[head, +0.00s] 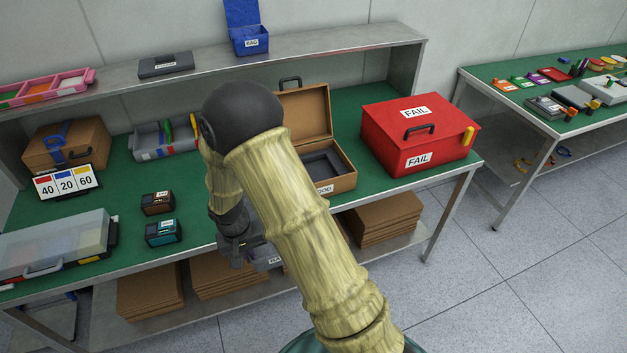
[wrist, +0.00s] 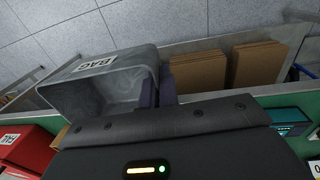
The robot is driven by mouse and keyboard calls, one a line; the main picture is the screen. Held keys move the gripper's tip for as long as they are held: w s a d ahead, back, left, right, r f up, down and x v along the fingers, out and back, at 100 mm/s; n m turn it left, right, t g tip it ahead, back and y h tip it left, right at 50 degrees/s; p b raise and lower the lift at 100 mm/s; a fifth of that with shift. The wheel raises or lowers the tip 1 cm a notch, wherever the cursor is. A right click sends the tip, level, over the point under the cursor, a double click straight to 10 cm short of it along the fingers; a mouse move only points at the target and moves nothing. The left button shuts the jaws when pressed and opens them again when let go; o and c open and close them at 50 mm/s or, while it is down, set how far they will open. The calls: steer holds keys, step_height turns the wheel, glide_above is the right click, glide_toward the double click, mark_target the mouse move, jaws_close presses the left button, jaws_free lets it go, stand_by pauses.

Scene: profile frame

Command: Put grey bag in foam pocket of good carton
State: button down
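The grey bag (wrist: 112,88) is an open-topped grey holder with a white BAG label.
A red FAIL case (head: 415,130) stands right of the carton. Two small boxes, brown (head: 158,203) and teal (head: 163,233), and a clear-lidded organizer (head: 55,243) are at left. A blue BAG holder (head: 245,30) is on the upper shelf. Cardboard stacks (head: 385,222) fill the lower shelf.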

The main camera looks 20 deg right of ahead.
steer(key=w+d+f, duration=0.1)
steer(key=d+f, duration=0.7)
steer(key=d, duration=0.2)
steer(key=shift+w+d+f, duration=0.35)
steer(key=shift+w+d, duration=0.05)
steer(key=shift+a, duration=0.1)
